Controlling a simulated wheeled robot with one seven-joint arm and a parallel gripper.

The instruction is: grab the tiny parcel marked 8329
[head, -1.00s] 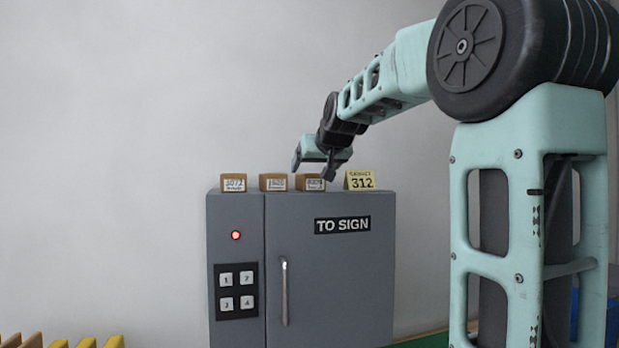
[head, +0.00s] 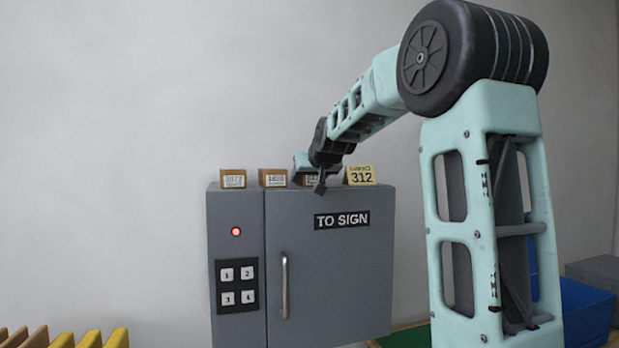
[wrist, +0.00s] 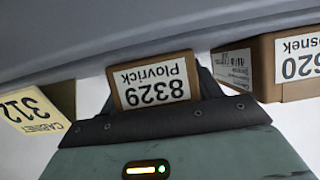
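The tiny parcel marked 8329 (wrist: 155,82) is a small brown box with a white label reading "8329 Plovrick". It stands on top of the grey cabinet (head: 330,260). In the head view the parcel (head: 309,181) is mostly hidden behind my gripper (head: 319,183). In the wrist view my gripper (wrist: 160,92) is down at the parcel, with dark finger parts close against its left and right edges. I cannot tell whether the fingers press on it or leave a small gap.
In the wrist view a parcel ending in 620 (wrist: 290,65) stands right of it and a yellow "CABINET 312" sign (wrist: 35,108) left. In the head view another parcel (head: 233,179) stands at the cabinet's left end. A blue bin (head: 588,310) is at the right.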

